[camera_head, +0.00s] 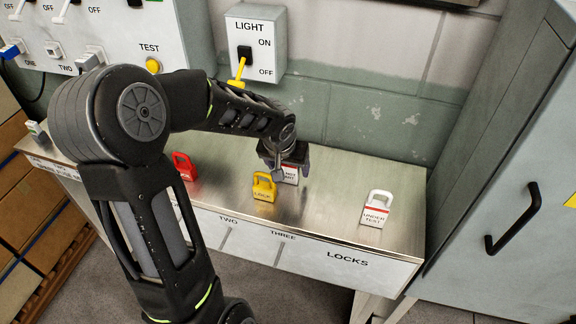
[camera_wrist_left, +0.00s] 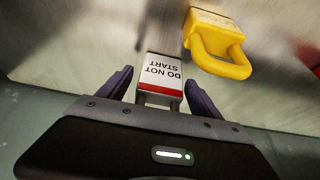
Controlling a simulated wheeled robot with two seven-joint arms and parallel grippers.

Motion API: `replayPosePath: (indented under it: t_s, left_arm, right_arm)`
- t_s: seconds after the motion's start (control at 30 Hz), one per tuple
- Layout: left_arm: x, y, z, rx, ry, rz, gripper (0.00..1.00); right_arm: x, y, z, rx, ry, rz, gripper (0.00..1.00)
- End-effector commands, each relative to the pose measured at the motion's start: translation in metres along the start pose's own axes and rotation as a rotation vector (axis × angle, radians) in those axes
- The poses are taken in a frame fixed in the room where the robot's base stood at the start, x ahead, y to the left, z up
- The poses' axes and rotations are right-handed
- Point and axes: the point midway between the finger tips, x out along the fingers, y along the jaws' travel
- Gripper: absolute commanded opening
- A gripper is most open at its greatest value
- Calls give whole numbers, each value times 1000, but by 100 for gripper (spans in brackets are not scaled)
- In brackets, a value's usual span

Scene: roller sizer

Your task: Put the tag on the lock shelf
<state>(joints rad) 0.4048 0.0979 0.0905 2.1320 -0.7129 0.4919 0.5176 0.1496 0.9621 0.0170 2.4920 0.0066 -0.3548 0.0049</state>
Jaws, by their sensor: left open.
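A white tag with a red band reading "DO NOT START" (camera_head: 290,174) stands on the metal lock shelf (camera_head: 335,190). My left gripper (camera_head: 287,160) is over it from above and hides part of it. In the left wrist view the tag (camera_wrist_left: 161,72) lies between the two open fingers of my left gripper (camera_wrist_left: 162,88), with a gap on each side. A second white tag, reading "UNDER TEST" (camera_head: 375,209), stands at the right end of the shelf. My right gripper is not in view.
A yellow padlock (camera_head: 263,189) stands close beside the "DO NOT START" tag; it also shows in the left wrist view (camera_wrist_left: 216,40). A red padlock (camera_head: 184,167) is farther left. The light switch box (camera_head: 255,45) and wall are behind; a grey cabinet (camera_head: 520,150) bounds the right.

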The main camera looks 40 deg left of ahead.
Motion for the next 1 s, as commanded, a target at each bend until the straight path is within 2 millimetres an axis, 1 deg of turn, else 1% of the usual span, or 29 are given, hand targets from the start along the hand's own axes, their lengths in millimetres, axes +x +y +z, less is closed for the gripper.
replayPosePath:
  t_s: [0.2,0.3,0.37,0.47,0.57,0.8,0.9,1.0]
  left_arm:
    - [-1,0,0,0,0,0,74]
    - [-5,0,-2,0,0,0,74]
    - [-10,0,-2,-1,3,-1,74]
    - [-24,0,-3,-2,5,-1,74]
    - [-43,0,-3,-2,7,-1,74]
    - [-93,0,-2,0,6,0,74]
    - [-109,0,-2,0,5,0,74]
    - [-118,0,-2,0,2,0,74]
  right_arm:
    - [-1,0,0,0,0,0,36]
    - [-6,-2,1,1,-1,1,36]
    - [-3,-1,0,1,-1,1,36]
    - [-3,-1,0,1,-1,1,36]
    - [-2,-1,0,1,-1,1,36]
    - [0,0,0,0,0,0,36]
    - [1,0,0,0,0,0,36]
    - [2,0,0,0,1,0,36]
